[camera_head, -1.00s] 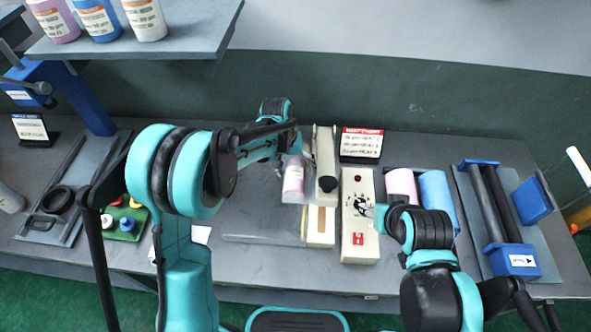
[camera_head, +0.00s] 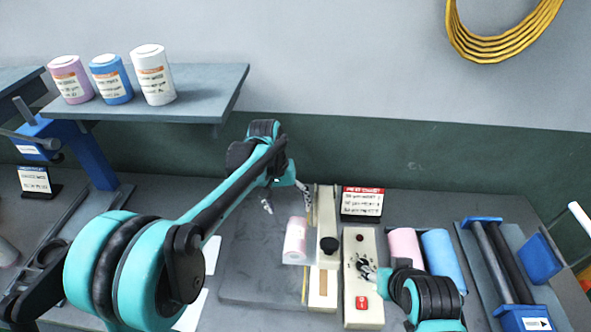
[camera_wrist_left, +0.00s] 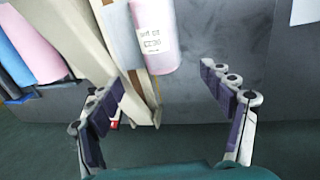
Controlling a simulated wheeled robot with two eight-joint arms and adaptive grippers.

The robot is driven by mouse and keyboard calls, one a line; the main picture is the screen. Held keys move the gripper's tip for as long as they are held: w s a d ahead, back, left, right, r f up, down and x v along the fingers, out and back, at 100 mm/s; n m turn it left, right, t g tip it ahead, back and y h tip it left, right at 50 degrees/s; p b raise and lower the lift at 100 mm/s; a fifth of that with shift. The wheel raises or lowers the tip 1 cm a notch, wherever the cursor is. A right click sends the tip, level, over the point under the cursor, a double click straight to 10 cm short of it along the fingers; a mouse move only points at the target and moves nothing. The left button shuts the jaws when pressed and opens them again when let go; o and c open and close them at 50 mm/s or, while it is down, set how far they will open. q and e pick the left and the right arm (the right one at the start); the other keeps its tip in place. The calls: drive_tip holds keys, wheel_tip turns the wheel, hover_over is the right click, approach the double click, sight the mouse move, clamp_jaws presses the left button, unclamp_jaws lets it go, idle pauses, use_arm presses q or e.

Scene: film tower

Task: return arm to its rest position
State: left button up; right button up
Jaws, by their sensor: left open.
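My left arm reaches in from the left in the head view, and its left gripper (camera_head: 286,200) is over the worktable behind the pink bottle. In the left wrist view the left gripper (camera_wrist_left: 166,88) has its two fingers spread wide with nothing between them.
A shelf (camera_head: 210,103) with pink, blue and white bottles overhangs the back left. A red-topped sign (camera_head: 362,202) stands behind the control box. Pink (camera_head: 405,247) and blue (camera_head: 442,258) rolls and a roller stand (camera_head: 498,262) are at right. A bare mat (camera_head: 250,265) lies left of the pink bottle.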

use_arm(q)
drive_tip(key=shift+r, duration=0.1)
drive_tip(key=s+a+t+y+b, duration=0.1)
drive_tip(key=s+a+t, duration=0.2)
drive_tip(key=s+a, duration=0.3)
drive_tip(key=s+a+t+y+b, duration=0.1)
drive_tip(key=s+a+t, duration=0.3)
drive_tip(key=s, duration=1)
drive_tip(key=a+f+b, duration=0.1)
drive_tip(key=a, duration=0.2)
drive_tip(key=shift+s, duration=0.35)
